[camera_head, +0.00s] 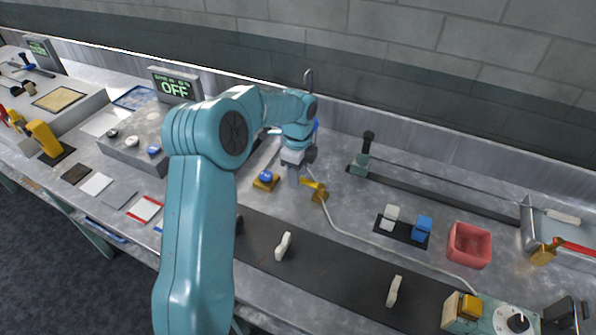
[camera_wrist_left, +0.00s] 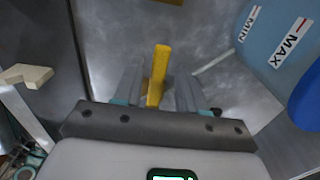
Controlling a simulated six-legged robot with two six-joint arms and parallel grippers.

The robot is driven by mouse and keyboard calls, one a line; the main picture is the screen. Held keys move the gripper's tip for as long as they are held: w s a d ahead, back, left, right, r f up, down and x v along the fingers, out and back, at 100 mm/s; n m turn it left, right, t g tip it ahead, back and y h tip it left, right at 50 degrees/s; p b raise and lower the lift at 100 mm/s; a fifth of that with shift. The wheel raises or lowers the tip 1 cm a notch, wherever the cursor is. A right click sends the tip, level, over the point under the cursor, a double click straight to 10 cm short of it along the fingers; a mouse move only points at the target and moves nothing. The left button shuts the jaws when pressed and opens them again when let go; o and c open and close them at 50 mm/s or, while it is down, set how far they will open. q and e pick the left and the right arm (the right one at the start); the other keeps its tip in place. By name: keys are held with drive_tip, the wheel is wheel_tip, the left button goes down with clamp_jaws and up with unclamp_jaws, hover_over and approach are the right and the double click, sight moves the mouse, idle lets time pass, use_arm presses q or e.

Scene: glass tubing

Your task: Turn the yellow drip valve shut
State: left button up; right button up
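The yellow drip valve (camera_head: 319,193) stands on the bench near the middle of the head view, with its lever pointing up and left toward my left gripper (camera_head: 294,177). In the left wrist view the yellow lever (camera_wrist_left: 158,72) stands between the two grey fingers of the left gripper (camera_wrist_left: 158,90). The fingers are apart, one on each side of the lever, with narrow gaps; no firm contact shows. A pale tube (camera_head: 345,232) runs along the bench from near the valve. A blue vessel (camera_wrist_left: 268,50) marked MIN and MAX is close by on the right. My right gripper is not in view.
A blue button on a yellow base (camera_head: 266,180) sits just left of the gripper. A dark strip with pale handles (camera_head: 283,246) runs in front. Blue and white blocks (camera_head: 422,228) and a red bin (camera_head: 469,246) stand to the right. A display reading OFF (camera_head: 175,87) stands behind.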

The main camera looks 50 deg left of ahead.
use_arm(q)
wheel_tip(320, 180, up, 16)
drive_tip(key=shift+r, duration=0.15)
idle(0.5)
drive_tip(key=shift+s, duration=0.1)
idle(0.5)
